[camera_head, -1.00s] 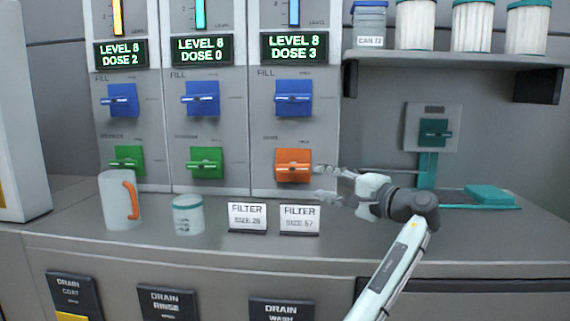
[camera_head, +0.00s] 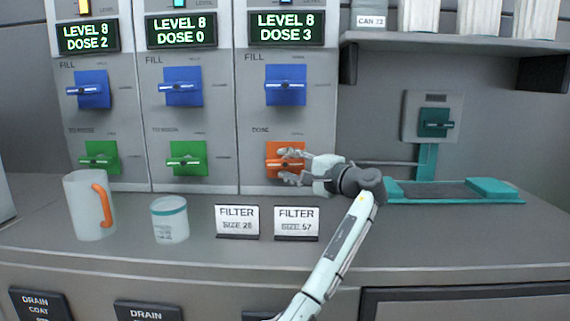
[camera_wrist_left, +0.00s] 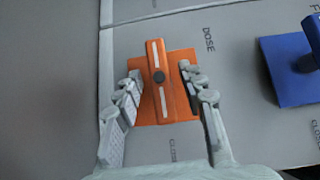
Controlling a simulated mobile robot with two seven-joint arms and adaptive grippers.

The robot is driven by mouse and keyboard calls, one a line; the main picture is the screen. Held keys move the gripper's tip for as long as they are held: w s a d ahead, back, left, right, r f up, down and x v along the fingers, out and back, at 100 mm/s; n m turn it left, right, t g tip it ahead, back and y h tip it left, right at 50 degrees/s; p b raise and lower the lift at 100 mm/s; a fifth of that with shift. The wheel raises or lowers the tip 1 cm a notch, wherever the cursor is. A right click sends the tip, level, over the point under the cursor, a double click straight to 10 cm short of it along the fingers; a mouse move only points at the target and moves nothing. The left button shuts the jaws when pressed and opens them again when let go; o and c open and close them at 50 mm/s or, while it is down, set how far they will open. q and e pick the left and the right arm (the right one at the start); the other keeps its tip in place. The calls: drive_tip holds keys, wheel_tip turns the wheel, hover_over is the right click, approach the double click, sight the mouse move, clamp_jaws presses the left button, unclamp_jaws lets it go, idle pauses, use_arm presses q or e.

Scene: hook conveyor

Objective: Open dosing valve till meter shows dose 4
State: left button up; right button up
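The orange dosing valve (camera_head: 274,170) is on the right-hand dispenser column, under a display (camera_head: 287,29) reading LEVEL 8, DOSE 3. Its bar handle with a pale stripe lies about level in the head view. My left gripper (camera_head: 291,165) is at the valve, its fingers hiding part of its right side. In the left wrist view, the fingers (camera_wrist_left: 160,74) stand open on either side of the orange handle (camera_wrist_left: 160,95), with visible gaps. The word DOSE shows beside the orange plate. My right gripper is not in view.
A blue FILL valve (camera_head: 286,86) sits above. Two green valves (camera_head: 187,158) (camera_head: 100,158) are to the left. A mug (camera_head: 88,206), a can (camera_head: 169,219) and two filter signs (camera_head: 237,221) (camera_head: 296,223) stand on the counter. A teal wall switch (camera_head: 434,123) is on the right.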

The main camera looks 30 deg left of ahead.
use_arm(q)
drive_tip(key=shift+w+a, duration=0.2)
drive_tip(key=shift+a, duration=0.45)
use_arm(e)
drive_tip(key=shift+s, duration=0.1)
use_arm(q)
clamp_jaws()
drive_tip(key=shift+r+n+h+p, duration=0.1)
drive_tip(key=shift+n+h+p, duration=0.2)
drive_tip(key=shift+p, duration=0.05)
drive_tip(key=n+h+p, duration=0.2)
drive_tip(key=p, duration=0.1)
drive_tip(key=shift+r, duration=0.15)
drive_tip(key=n+h+p, duration=0.1)
drive_tip(key=h+p, duration=0.1)
drive_tip(key=p, duration=0.1)
drive_tip(key=shift+f+n+t+h, duration=0.3)
drive_tip(key=shift+h, duration=0.1)
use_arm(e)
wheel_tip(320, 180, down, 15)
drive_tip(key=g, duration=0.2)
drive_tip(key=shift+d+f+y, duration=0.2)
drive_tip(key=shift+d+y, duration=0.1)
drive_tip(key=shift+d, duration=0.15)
